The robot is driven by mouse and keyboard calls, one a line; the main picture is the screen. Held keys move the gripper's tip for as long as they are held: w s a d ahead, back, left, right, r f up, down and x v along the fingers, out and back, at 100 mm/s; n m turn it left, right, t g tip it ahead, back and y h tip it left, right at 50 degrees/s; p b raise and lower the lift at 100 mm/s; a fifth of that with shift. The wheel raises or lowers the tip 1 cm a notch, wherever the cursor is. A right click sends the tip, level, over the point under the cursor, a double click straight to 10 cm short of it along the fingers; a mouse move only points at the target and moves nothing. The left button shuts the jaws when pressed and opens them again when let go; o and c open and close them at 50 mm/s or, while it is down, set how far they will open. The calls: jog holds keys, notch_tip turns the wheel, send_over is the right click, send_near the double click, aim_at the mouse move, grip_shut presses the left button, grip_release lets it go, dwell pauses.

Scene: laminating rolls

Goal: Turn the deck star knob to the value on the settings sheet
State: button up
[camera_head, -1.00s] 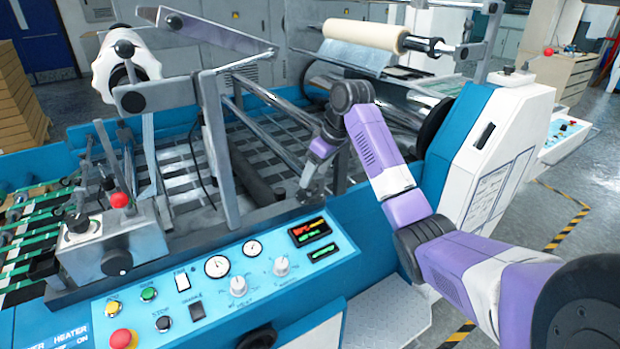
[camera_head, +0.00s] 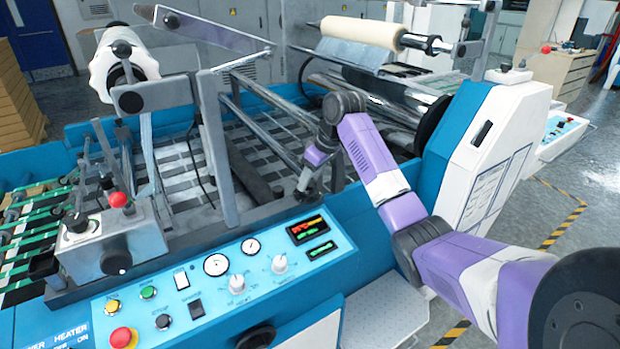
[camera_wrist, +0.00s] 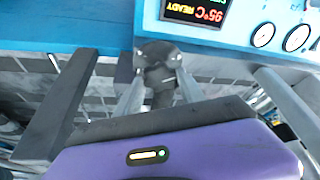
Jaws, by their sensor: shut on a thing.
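My gripper (camera_head: 305,190) reaches down at the inner edge of the blue machine deck, behind the control panel. In the wrist view my gripper (camera_wrist: 158,98) is shut on a dark, lobed knob (camera_wrist: 158,58), with one pale finger on each side. This looks like the deck star knob; in the head view I cannot make it out clearly behind the fingers. No scale or value at the knob is readable. Printed sheets (camera_head: 494,190) are on the white side housing, too small to read, and I cannot tell whether one is the settings sheet.
The control panel (camera_head: 205,318) with dials, buttons and a lit display (camera_head: 307,229) lies just in front of my gripper. Grey metal bars (camera_head: 217,150) and rollers stand over the deck behind. The white housing (camera_head: 510,115) stands right of my arm.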

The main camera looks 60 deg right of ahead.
jog(key=m+p, duration=0.1)
jog(key=m+h+p, duration=0.1)
jog(key=p, duration=0.1)
jog(key=shift+a+r+m, duration=0.2)
jog(key=shift+a+m, duration=0.05)
jog(key=shift+m, duration=0.05)
jog(key=m+h+p, duration=0.1)
jog(key=m+p, duration=0.1)
jog(key=shift+w+a+m+g, duration=0.1)
jog(key=shift+m+g, duration=0.2)
jog(key=shift+g, duration=0.1)
jog(key=m, duration=0.1)
jog(key=m+p, duration=0.1)
jog(key=m, duration=0.1)
jog(key=shift+w+f+g+h, duration=0.15)
jog(key=shift+f+g+h, duration=0.05)
jog(key=shift+g+h, duration=0.2)
jog(key=shift+m+g+h, duration=0.4)
jog(key=shift+m+g, duration=0.1)
jog(key=shift+m, duration=1.2)
jog(key=o, duration=1.3)
jog(key=shift+o, duration=0.2)
